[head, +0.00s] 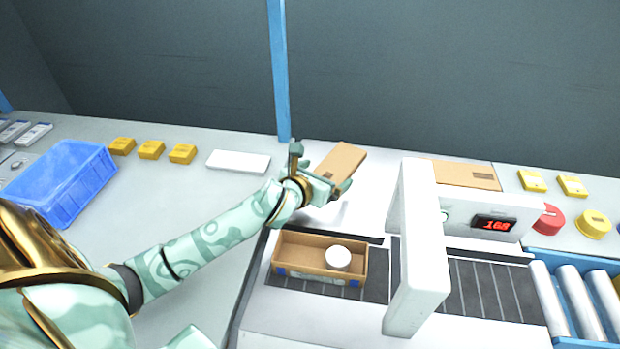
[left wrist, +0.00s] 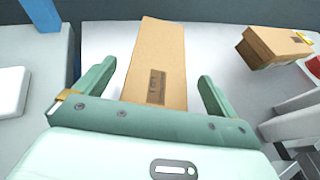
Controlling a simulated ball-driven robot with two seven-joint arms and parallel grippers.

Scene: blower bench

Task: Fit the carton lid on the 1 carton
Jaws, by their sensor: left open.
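The carton lid (head: 342,165) is a flat brown cardboard piece at the back of the bench. In the left wrist view the lid (left wrist: 158,60) lies between my open fingers, with a small dark label on it. My left gripper (head: 325,172) is open, with its fingers on either side of the near end of the lid; I cannot tell whether they touch it. The open carton (head: 290,255) sits on the dark conveyor in front of the gripper, with a round white item (head: 338,258) inside. My right gripper is not in view.
A white arch (head: 418,240) with a red "168" display (head: 494,224) stands right of the carton. A blue crate (head: 62,185), yellow blocks (head: 151,150) and a white block (head: 238,161) are at left. Rollers (head: 575,300) are at right.

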